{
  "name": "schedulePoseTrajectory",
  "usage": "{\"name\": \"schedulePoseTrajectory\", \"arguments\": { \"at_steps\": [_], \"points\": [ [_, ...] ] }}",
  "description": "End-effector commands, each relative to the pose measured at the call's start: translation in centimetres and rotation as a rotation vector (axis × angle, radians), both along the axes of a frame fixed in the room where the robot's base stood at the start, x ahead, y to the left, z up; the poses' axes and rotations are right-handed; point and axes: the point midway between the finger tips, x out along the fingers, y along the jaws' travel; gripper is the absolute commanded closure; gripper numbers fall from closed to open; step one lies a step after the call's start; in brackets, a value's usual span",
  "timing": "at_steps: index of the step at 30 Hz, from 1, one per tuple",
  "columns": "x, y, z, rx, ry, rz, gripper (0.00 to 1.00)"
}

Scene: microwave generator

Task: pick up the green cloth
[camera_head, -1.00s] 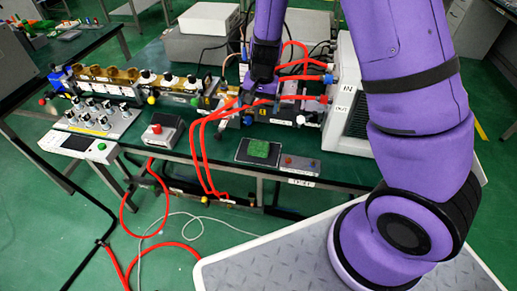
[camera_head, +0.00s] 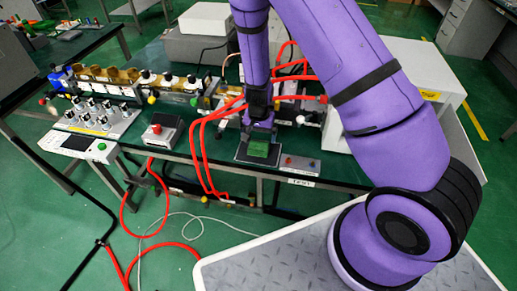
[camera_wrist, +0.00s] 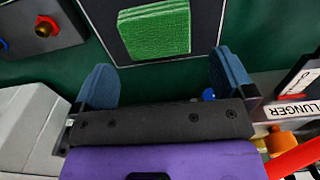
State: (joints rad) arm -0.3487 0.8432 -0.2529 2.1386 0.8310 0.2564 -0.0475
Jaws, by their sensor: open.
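The green cloth (camera_head: 258,149) is a small folded square lying on a dark flat pad (camera_head: 241,158) with a light border, near the front edge of the green table. In the wrist view the cloth (camera_wrist: 155,30) is at the top centre, on the black pad (camera_wrist: 212,45). My gripper (camera_head: 259,130) is just behind the cloth in the head view, pointing down. In the wrist view its two blue fingertips (camera_wrist: 158,72) are spread wide, with nothing between them. The cloth lies beyond the fingers, not between them. The fingertips are partly hidden in the head view.
A small grey box with red knobs (camera_head: 299,165) stands right of the pad. Red hoses (camera_head: 204,155) hang close on the left. A long instrument rail (camera_head: 172,85) runs behind, and a white cabinet (camera_head: 432,75) stands at right. A red-button box (camera_head: 162,131) is further left.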

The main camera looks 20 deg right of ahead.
Motion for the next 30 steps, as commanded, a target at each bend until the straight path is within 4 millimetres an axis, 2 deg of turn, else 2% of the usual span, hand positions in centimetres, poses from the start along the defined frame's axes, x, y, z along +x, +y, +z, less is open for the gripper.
{"name": "schedulePoseTrajectory", "arguments": {
  "at_steps": [5, 9, 18, 19, 24, 30],
  "points": [
    [-0.8, 0.2, -2.6, -0.001, 0.004, -0.003, 0.00],
    [-0.8, 0.3, -4.1, -0.001, 0.003, -0.001, 0.00],
    [-0.7, 0.3, -4.5, -0.001, 0.001, -0.001, 0.00],
    [-0.7, 0.3, -4.5, -0.001, 0.001, -0.001, 0.02],
    [-0.7, 0.3, -4.5, -0.001, 0.001, -0.001, 0.41],
    [-0.7, 0.3, -4.5, -0.001, 0.001, -0.001, 0.43]
  ]
}}
